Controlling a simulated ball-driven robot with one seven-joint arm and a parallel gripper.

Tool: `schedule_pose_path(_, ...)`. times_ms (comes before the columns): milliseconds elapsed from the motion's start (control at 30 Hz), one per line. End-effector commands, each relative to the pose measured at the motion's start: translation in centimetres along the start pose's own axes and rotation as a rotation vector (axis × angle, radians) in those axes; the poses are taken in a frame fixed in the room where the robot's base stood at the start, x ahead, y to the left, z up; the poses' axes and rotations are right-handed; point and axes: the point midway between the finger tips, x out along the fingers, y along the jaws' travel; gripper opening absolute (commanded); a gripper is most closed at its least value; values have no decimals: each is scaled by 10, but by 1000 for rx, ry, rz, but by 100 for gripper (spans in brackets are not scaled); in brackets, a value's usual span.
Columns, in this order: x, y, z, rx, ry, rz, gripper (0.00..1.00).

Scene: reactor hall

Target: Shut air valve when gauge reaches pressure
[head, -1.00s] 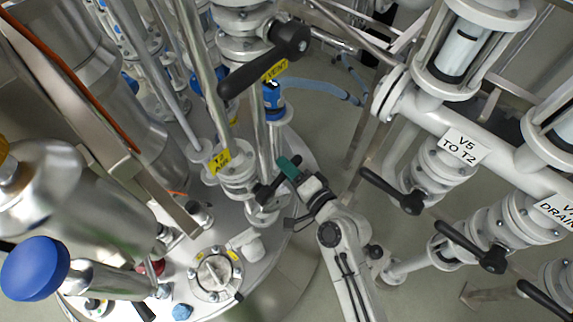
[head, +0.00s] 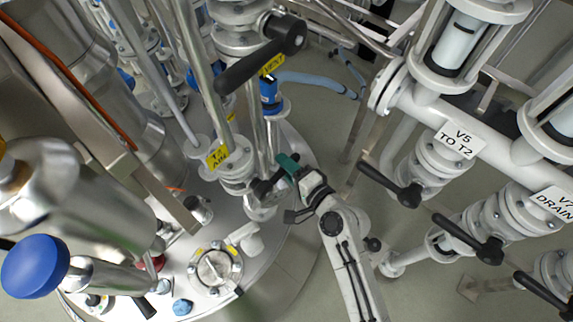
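The air valve's black handle (head: 264,187) sits on a pipe stub on the silver tank lid, beside a yellow label (head: 217,156) that reads AIR on its lower line. My gripper (head: 287,168), with a green pad, is at the right end of this handle and appears to touch it. I cannot tell whether its fingers are closed on the handle. A round bolted dial or sight glass (head: 215,268) lies on the lid at lower centre. I cannot tell if it is the gauge, and no pressure reading is legible.
The black vent valve handle (head: 262,55) juts out above my gripper. At right are white pipes with the V5 TO T2 handle (head: 392,187) and the DRAIN handle (head: 468,240). A blue knob (head: 35,266) is at lower left.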

Motion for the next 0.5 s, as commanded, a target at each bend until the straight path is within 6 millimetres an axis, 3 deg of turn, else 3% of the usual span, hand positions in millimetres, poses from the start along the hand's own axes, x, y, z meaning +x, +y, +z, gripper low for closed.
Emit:
schedule_pose_path(100,0,0,0,-1,1,-1,48)
schedule_pose_path(333,0,-2,0,-2,0,-3,48)
schedule_pose_path(500,-14,0,0,-1,1,-3,48)
